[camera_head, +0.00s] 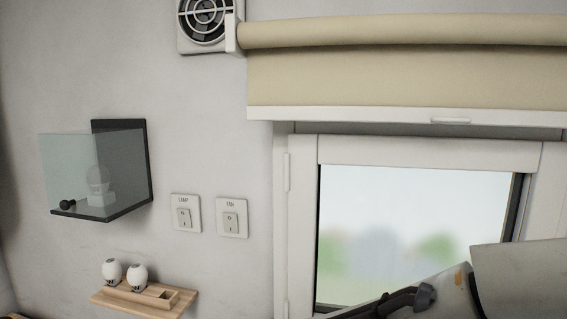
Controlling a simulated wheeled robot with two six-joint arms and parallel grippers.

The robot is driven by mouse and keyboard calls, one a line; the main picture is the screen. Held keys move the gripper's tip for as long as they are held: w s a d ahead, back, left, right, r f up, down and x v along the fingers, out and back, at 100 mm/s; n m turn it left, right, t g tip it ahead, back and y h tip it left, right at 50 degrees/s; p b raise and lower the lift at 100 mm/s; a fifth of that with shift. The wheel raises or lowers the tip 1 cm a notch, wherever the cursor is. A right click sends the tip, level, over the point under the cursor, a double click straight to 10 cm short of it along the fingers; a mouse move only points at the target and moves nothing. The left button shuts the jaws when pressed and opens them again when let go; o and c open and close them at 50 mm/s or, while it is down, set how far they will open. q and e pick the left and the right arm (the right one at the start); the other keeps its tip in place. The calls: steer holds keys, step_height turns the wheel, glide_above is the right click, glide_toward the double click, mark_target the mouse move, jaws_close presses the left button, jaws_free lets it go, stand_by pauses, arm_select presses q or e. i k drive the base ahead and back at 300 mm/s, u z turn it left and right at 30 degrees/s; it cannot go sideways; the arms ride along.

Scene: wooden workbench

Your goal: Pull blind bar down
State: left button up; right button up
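The beige roller blind (370,78) hangs partly lowered over the top of the window. Its white bottom bar (350,116) runs across just above the window frame, with a small pale pull tab (450,120) at its middle right. The bar's right end runs out of the picture. Part of my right arm comes in at the lower right, in front of the window's lower part and well below the bar. My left arm and gripper are not in view.
The window (400,215) has a white frame. On the left wall are a fan (205,20), a glass-fronted lamp box (95,170), a lamp switch (184,215), a fan switch (232,218) and a wooden shelf (120,302) with two white bulbs. The wall between is bare.

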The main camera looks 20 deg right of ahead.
mark_target(506, 85)
steer(key=z, duration=0.05)
steer(key=k, duration=0.45)
steer(key=z, duration=0.45)
